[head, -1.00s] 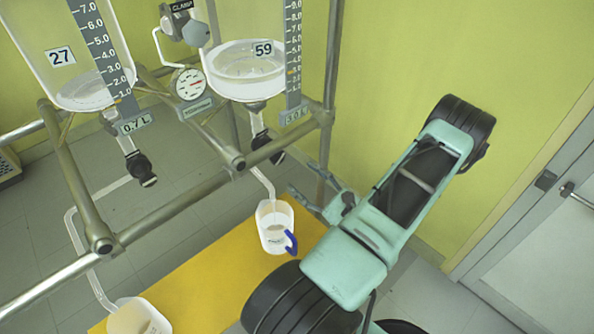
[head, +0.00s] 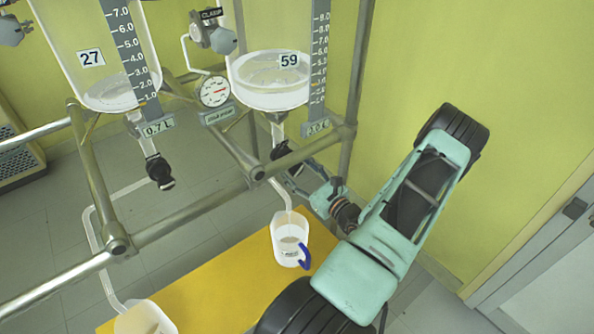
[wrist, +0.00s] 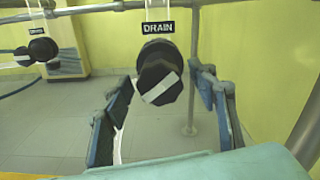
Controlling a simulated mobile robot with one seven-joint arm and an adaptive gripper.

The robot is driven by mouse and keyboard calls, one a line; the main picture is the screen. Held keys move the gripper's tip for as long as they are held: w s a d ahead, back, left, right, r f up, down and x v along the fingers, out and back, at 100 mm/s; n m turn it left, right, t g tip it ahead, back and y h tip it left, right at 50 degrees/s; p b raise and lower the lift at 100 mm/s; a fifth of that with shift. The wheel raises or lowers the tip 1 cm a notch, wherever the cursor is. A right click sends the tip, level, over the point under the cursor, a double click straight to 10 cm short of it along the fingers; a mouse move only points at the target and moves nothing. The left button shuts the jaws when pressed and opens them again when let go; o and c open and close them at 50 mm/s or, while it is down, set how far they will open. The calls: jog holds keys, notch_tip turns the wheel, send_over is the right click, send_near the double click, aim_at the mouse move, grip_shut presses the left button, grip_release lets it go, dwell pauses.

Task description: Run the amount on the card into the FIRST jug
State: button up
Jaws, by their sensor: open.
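My gripper (wrist: 165,128) is open in the wrist view, its fingers apart on either side of a black drain knob (wrist: 160,78) with a white bar, below a DRAIN label. In the head view my gripper (head: 290,182) is beside the drain valve (head: 282,151) under reactor 59 (head: 270,85). Reactor 59 holds clear liquid low in the vessel. A jug with a blue handle (head: 289,236) stands under its outlet tube and has some liquid in it. Reactor 27 (head: 85,60) has its own drain valve (head: 159,170) and a second jug (head: 140,318) below. No amount card is readable.
Metal frame rails (head: 180,218) run in front of the vessels. A pressure gauge (head: 214,91) hangs between them. Scale plates read 0.7 L (head: 157,128) and about 3.0 L (head: 318,126). The yellow table (head: 215,285) is clear between the jugs. A door stands at right.

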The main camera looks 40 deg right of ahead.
jog(key=shift+w, duration=0.1)
jog(key=c, duration=1.2)
jog(key=shift+o, duration=0.2)
jog(key=m+p, duration=0.2)
jog(key=m, duration=0.2)
jog(key=shift+r, duration=0.1)
jog(key=shift+m+p, duration=0.65)
jog(key=shift+m, duration=0.85)
jog(key=o, duration=1.2)
jog(key=shift+c, duration=0.2)
